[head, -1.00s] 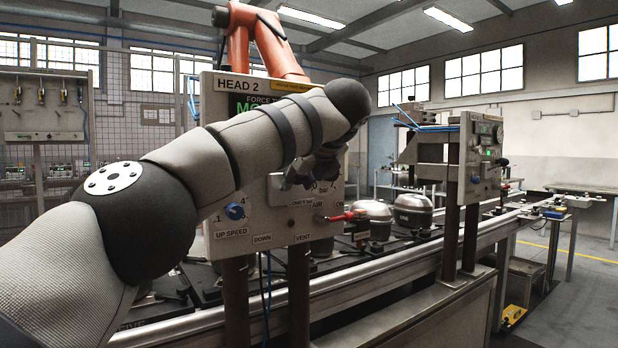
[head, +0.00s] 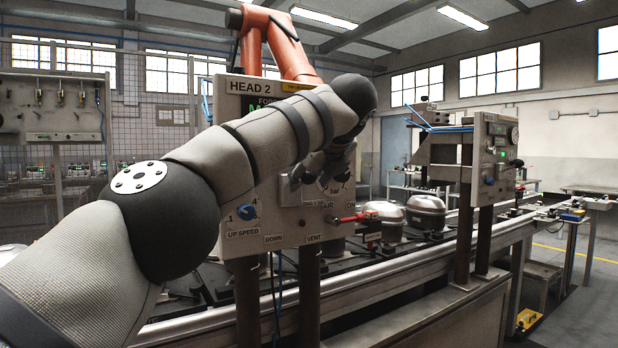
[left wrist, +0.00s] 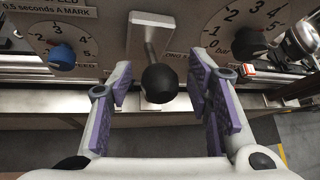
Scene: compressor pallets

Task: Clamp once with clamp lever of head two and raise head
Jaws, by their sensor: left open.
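The head two panel (head: 240,205) stands centre left in the head view, under the label HEAD 2 (head: 250,87). In the left wrist view, the clamp lever is a black ball (left wrist: 160,83) on a metal stem, rising from a pale plate (left wrist: 143,30) on the panel. My left gripper (left wrist: 158,76) is open, its purple-padded fingers on either side of the ball, with a gap visible on both sides. In the head view my left gripper (head: 330,170) is in front of the panel, and my forearm covers its upper part. My right gripper is out of view.
A blue UP SPEED knob (head: 246,212) and a red-handled AIR valve (head: 352,217) flank the lever area. Compressors (head: 426,212) stand on the conveyor behind. A second head panel (head: 494,150) stands at right. A metal rail (head: 400,270) runs along the front.

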